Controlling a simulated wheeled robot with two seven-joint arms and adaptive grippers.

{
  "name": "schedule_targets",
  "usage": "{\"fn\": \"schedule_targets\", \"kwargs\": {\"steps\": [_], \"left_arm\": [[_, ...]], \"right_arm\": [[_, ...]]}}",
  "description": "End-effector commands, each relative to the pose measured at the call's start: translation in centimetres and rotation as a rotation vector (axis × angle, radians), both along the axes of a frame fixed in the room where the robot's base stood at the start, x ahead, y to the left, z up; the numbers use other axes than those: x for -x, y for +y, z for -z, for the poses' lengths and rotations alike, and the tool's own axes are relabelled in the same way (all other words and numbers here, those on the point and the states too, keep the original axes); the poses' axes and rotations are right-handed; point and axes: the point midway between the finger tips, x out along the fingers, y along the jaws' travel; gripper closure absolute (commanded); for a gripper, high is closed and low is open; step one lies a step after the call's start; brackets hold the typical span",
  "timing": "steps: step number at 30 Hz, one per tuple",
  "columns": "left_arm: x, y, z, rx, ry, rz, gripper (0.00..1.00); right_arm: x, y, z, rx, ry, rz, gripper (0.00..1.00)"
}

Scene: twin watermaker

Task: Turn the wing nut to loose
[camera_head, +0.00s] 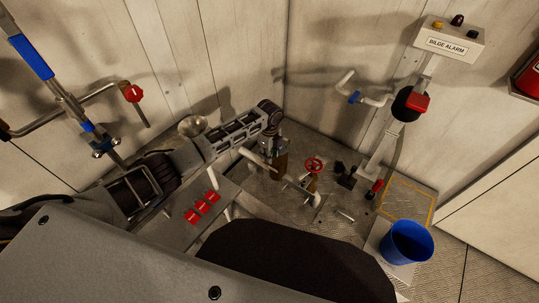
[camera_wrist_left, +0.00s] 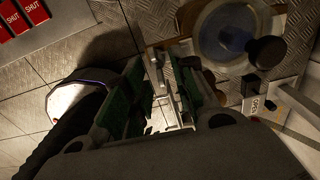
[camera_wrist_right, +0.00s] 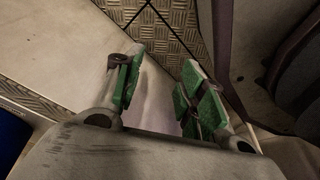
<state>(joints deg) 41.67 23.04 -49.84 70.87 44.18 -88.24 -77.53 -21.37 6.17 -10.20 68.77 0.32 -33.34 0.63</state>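My left gripper (camera_head: 272,150) points down at the pipework in the floor corner. In the left wrist view its green-padded fingers (camera_wrist_left: 163,88) stand apart, one on each side of a thin upright metal piece (camera_wrist_left: 166,92). This may be the wing nut, but its shape is too small and dark to be sure. Beside it is a round clear-topped housing (camera_wrist_left: 228,35) with a black knob (camera_wrist_left: 267,52). Whether the fingers touch the metal piece cannot be told. My right gripper (camera_wrist_right: 157,88) is open and empty; its fingers do not show in the head view.
A red handwheel valve (camera_head: 313,166) stands right of my left gripper. Red SHUT tags (camera_head: 203,208) lie on a grey panel. A blue bucket (camera_head: 406,243) and the bilge alarm post (camera_head: 384,150) stand to the right. Walls close off the corner behind.

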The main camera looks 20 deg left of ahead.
Motion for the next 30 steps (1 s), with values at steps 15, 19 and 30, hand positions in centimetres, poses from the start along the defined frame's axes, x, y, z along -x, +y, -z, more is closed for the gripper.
{"fn": "schedule_targets", "kwargs": {"steps": [15,19,30], "left_arm": [[0.0,0.0,0.1,0.000,-0.001,0.000,1.00],[0.0,0.0,0.1,0.000,0.000,0.000,1.00],[0.0,0.0,0.0,0.000,-0.001,-0.024,1.00]], "right_arm": [[1.1,-1.4,0.4,0.019,0.016,-0.007,0.60],[1.2,-1.4,0.4,0.020,0.016,-0.007,0.60],[0.5,-0.6,0.0,0.006,0.000,-0.003,0.60]]}}
